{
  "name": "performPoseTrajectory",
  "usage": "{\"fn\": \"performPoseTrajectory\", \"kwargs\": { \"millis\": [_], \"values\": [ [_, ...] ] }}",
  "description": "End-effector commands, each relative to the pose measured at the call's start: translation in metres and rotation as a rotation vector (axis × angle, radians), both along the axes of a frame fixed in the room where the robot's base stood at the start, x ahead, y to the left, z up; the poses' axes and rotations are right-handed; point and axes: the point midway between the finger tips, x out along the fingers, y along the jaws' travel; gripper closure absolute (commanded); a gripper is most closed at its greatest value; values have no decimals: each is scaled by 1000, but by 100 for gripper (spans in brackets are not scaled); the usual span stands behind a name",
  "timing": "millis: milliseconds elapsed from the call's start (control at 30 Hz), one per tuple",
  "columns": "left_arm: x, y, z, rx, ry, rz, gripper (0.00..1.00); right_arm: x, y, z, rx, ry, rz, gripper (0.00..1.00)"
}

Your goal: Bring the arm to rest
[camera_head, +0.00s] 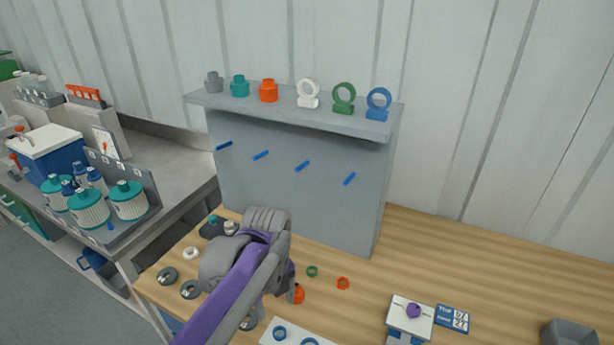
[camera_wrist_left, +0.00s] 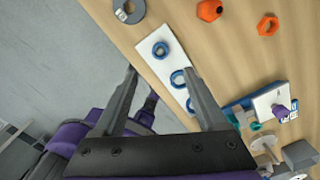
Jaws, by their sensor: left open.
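My left arm rises from the bottom of the head view, its left gripper (camera_head: 278,290) over the front left of the wooden table. In the left wrist view the gripper's (camera_wrist_left: 160,72) two fingers are apart, with nothing between them. Beyond the fingertips lies a white plate (camera_wrist_left: 150,66) with several blue rings (camera_wrist_left: 160,48); it also shows in the head view (camera_head: 296,328). The height above the table is hard to tell. My forearm and wrist hide part of the table. The right gripper is not in view.
A grey rack (camera_head: 300,190) with pegs and a shelf of fittings stands behind the arm. An orange fitting (camera_head: 298,294) and orange nut (camera_head: 343,283) lie close by. A small stand (camera_head: 410,316) is to the right. A side bench (camera_head: 190,165) is left. Table space right of the rack is clear.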

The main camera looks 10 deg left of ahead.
Motion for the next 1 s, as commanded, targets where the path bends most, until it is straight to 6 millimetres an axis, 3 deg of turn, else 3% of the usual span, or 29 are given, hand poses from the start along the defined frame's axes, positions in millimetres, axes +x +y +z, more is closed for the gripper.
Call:
{"fn": "performPoseTrajectory", "kwargs": {
  "millis": [167,467,800,1000],
  "values": [
    [-10,6,-2,-7,-29,150,26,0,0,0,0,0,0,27],
    [-60,33,-17,-114,-170,984,26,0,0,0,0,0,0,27],
    [-116,57,-53,-400,-244,1961,26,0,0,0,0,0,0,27],
    [-133,64,-68,-545,-226,2295,26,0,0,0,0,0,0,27]
  ]
}}
